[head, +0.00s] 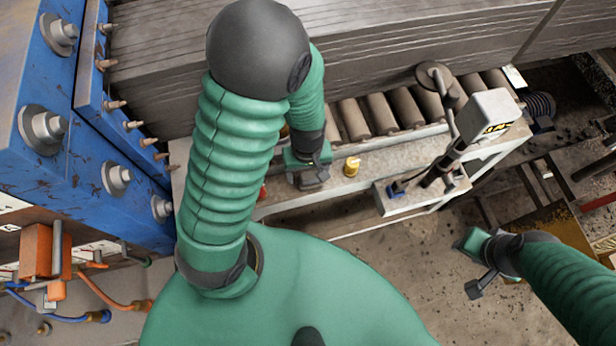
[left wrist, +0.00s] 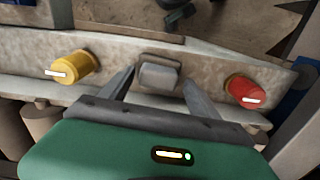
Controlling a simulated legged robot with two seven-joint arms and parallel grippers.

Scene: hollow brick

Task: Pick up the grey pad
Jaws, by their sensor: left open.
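The grey pad (left wrist: 158,76) is a small block on the beige ledge, with a thin dark frame at its upper edge in the left wrist view. My left gripper (left wrist: 159,84) is open, with one finger on each side of the pad and gaps showing between. In the head view my left gripper (head: 309,183) is over the ledge and hides the pad. A yellow knob (left wrist: 72,67) is left of the pad and a red knob (left wrist: 245,91) is right of it. My right gripper (head: 480,262) hangs at the lower right, away from the ledge; its jaw gap is unclear.
The ledge (head: 385,152) runs along a row of rollers (head: 380,112) below a stack of grey sheets (head: 390,40). A blue machine frame with bolts (head: 85,120) stands at left. A post with a grey box (head: 487,112) rises at right.

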